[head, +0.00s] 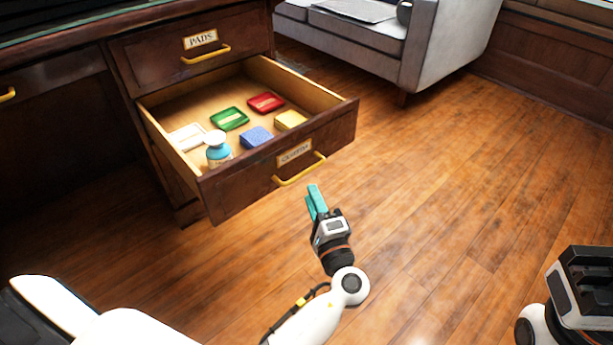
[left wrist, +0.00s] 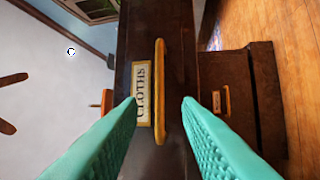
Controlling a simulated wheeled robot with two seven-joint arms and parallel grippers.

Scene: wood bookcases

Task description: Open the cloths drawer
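The cloths drawer (head: 325,138) stands pulled out from the dark wood desk in the head view. Its label reads CLOTHS, and its yellow handle (head: 300,170) is on the front. In the left wrist view the handle (left wrist: 160,92) runs upright in the picture beside the label (left wrist: 143,95). My left gripper (head: 316,200), with teal fingers, is just in front of the handle, apart from it in the head view. In the left wrist view its fingers are spread, with the handle showing between them. Part of my right arm's end (head: 582,285) shows at lower right; its fingers are not visible.
The open drawer holds a green tray (head: 229,118), a red tray (head: 266,102), a blue sponge (head: 256,137), a yellow block (head: 291,120) and a blue-and-white bottle (head: 218,152). Above is the shut PADS drawer (head: 150,60). A grey sofa (head: 425,45) stands behind. The wood floor (head: 470,190) at right is clear.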

